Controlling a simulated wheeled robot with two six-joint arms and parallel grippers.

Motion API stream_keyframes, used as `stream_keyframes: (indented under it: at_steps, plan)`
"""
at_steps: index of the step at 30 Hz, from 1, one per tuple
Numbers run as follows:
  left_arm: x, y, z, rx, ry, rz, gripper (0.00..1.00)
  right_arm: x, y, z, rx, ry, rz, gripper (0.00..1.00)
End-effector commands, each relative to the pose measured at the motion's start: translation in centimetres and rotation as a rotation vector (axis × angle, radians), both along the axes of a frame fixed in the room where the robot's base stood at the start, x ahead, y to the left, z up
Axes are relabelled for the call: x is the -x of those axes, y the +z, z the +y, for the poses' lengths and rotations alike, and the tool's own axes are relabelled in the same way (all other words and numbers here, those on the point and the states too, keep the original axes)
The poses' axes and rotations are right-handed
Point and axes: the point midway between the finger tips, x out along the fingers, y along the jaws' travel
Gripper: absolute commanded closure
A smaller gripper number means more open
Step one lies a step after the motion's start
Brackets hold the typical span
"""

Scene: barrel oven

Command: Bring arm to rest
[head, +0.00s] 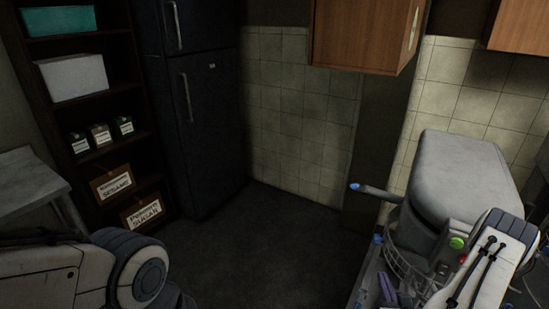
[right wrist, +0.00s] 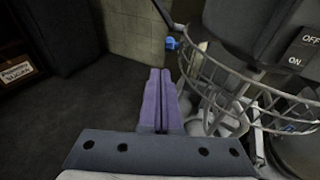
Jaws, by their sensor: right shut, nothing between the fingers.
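My right gripper (head: 387,291) is at the lower right of the head view, beside the wire guard of a grey machine. Its purple fingers also show in the right wrist view (right wrist: 159,98), pressed together with nothing between them. They point out over dark floor, just left of the wire guard, and look apart from it. My right arm comes in at the lower right of the head view, partly in front of the machine. My left arm shows at the lower left, but its gripper is out of the picture.
The grey mixer-like machine (head: 462,175) has a wire guard (head: 401,256) and a blue-tipped lever (head: 372,191). A dark fridge (head: 208,130), a shelf with boxes (head: 104,100) and a grey table (head: 28,180) stand left. A wooden cabinet (head: 362,34) hangs above. The middle floor (head: 262,245) is clear.

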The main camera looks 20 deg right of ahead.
Motion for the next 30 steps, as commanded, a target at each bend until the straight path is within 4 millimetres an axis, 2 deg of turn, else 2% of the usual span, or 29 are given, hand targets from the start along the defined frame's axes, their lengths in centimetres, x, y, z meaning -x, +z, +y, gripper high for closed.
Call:
stream_keyframes:
  at_steps: [2, 5, 8, 11, 12, 14, 15, 17, 18, 21, 24, 27, 30]
  plan:
    - [0.0, 0.0, 0.0, 0.000, 0.000, 0.000, 0.38, -0.7, 0.5, 0.5, -0.001, 0.036, -0.011, 1.00]
    - [0.0, 0.0, 0.0, 0.000, 0.000, 0.000, 0.38, -2.9, 2.0, 2.8, -0.013, 0.175, -0.046, 1.00]
    - [0.0, 0.0, 0.0, 0.000, 0.000, 0.000, 0.38, -5.8, 4.6, 7.8, -0.025, 0.438, -0.087, 1.00]
    - [0.0, 0.0, 0.0, 0.000, 0.000, 0.000, 0.38, -7.3, 7.3, 14.8, -0.019, 0.785, -0.102, 1.00]
    - [0.0, 0.0, 0.0, 0.000, 0.000, 0.000, 0.38, -7.1, 8.3, 17.8, -0.006, 0.934, -0.095, 1.00]
    - [0.0, 0.0, 0.0, 0.000, 0.000, 0.000, 0.38, -5.9, 9.4, 22.2, 0.030, 1.173, -0.072, 1.00]
    - [0.0, 0.0, 0.0, 0.000, 0.000, 0.000, 0.38, -4.5, 9.9, 24.8, 0.068, 1.339, -0.046, 1.00]
    - [0.0, 0.0, 0.0, 0.000, 0.000, 0.000, 0.38, -1.9, 10.1, 28.0, 0.149, 1.583, 0.008, 1.00]
    - [0.0, 0.0, 0.0, 0.000, 0.000, 0.000, 0.38, 0.1, 10.1, 29.4, 0.220, 1.738, 0.052, 1.00]
    - [0.0, 0.0, 0.0, 0.000, 0.000, 0.000, 0.38, 4.6, 9.1, 30.5, 0.465, 2.090, 0.184, 1.00]
    - [0.0, 0.0, 0.0, 0.000, 0.000, 0.000, 0.38, 7.1, 8.0, 28.9, 0.804, 2.362, 0.323, 1.00]
    - [0.0, 0.0, 0.0, 0.000, 0.000, 0.000, 0.38, 6.8, 7.6, 26.3, 1.193, 2.515, 0.437, 1.00]
    - [0.0, 0.0, 0.0, 0.000, 0.000, 0.000, 0.38, 4.8, 8.2, 24.3, 1.576, 2.560, 0.509, 1.00]
